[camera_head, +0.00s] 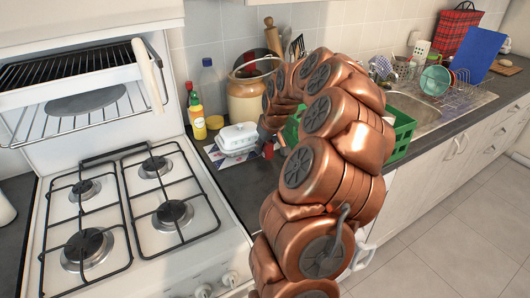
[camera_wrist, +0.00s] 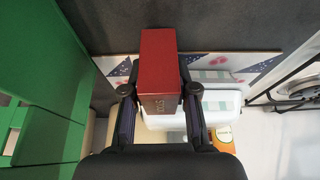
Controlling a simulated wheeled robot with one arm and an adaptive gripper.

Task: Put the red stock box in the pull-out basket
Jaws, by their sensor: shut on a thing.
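The red stock box (camera_wrist: 157,62) is between the two fingertips of my gripper (camera_wrist: 160,92) in the wrist view, with one dark finger on each side. My gripper is shut on it, and the box's front face carries small lettering. In the head view a small red part of the box (camera_head: 268,150) shows below my gripper (camera_head: 271,137), near the white lidded dish. A green slatted crate (camera_head: 403,128) stands behind my arm, which hides much of it. It fills the left of the wrist view (camera_wrist: 45,105). I cannot tell whether this is the pull-out basket; no other basket is clear.
The white lidded dish (camera_head: 237,138) lies on a patterned mat close to the box. A yellow bottle (camera_head: 197,118) and a crock (camera_head: 247,98) stand behind. The gas stove (camera_head: 135,215) is at left; the sink (camera_head: 418,108) and dish rack (camera_head: 462,95) are at right.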

